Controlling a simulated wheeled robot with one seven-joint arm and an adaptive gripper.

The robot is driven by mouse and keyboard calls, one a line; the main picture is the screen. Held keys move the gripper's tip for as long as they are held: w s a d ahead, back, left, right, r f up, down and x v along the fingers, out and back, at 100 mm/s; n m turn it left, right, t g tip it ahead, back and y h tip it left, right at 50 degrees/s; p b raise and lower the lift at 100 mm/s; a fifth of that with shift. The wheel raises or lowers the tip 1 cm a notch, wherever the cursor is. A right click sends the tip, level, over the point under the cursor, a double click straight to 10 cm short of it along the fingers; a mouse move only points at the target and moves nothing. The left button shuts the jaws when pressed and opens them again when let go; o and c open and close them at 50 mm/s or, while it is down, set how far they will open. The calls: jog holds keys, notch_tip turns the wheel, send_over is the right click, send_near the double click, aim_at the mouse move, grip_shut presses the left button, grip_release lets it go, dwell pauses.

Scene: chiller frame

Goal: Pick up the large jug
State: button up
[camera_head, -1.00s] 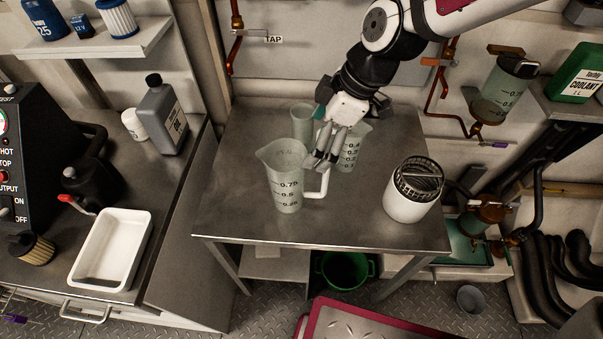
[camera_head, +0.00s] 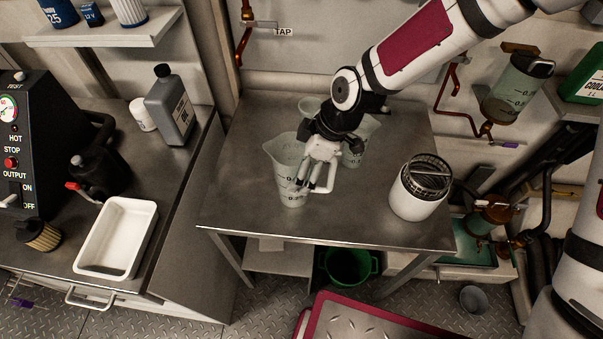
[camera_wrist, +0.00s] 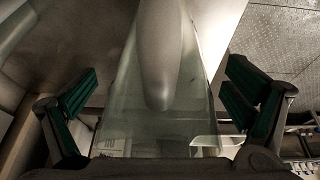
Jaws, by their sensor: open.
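The large jug (camera_head: 283,163), translucent with dark volume marks, stands upright on the metal table (camera_head: 250,218). Its white handle (camera_head: 331,178) is on the right side, partly hidden by my gripper (camera_head: 307,184). My gripper is open and points down at the handle side of the jug. In the wrist view, the pale handle (camera_wrist: 165,55) runs between the two green-padded fingers of my gripper (camera_wrist: 162,103), with clear gaps on both sides. The clear jug body (camera_wrist: 135,110) lies behind it.
A white canister with a dark caged top (camera_head: 412,200) stands to the right. The table front is clear. A white tray (camera_head: 117,237) lies on the left bench.

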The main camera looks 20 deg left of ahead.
jog(key=c, duration=1.3)
jog(key=shift+c, duration=0.2)
